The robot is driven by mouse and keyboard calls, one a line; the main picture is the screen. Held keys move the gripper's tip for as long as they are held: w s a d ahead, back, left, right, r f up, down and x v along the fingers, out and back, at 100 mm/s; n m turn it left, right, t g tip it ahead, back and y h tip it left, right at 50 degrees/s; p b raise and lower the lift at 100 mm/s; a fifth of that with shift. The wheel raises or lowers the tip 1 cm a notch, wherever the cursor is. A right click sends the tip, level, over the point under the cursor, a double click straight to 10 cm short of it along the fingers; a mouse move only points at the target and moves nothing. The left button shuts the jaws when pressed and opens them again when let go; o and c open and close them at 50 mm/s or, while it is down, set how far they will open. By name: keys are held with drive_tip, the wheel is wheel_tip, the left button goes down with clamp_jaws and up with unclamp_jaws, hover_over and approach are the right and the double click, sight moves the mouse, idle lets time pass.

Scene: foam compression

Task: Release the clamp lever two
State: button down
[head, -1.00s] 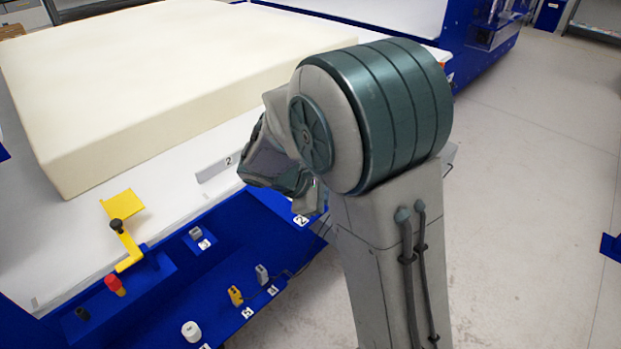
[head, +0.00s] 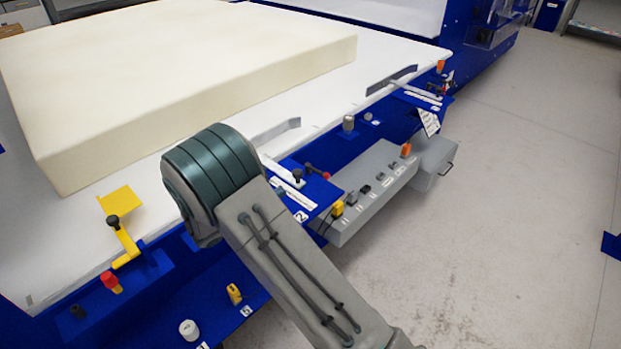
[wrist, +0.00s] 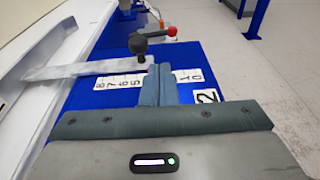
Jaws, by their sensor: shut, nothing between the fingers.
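Clamp lever two is a pale bar (wrist: 85,69) with a black knob (wrist: 140,46) at its right end in the wrist view. It lies across a white number scale (wrist: 118,83), beside the "2" label (wrist: 207,96). The black knob (head: 297,175) also shows in the head view. A red-knobbed handle (wrist: 168,32) is just beyond it. My gripper (wrist: 158,70) is shut and empty, its fingertips close to the black knob's near right side. I cannot tell whether they touch. In the head view my arm hides the gripper.
A large cream foam block (head: 180,80) lies on the white table (head: 400,45). A grey control box (head: 375,180) is to the right. Open floor (head: 530,180) lies further right.

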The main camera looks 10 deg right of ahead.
sight(312, 186)
drive_tip(key=p+x, duration=0.1)
drive_tip(key=x, duration=1.3)
drive_tip(key=shift+p, duration=0.35)
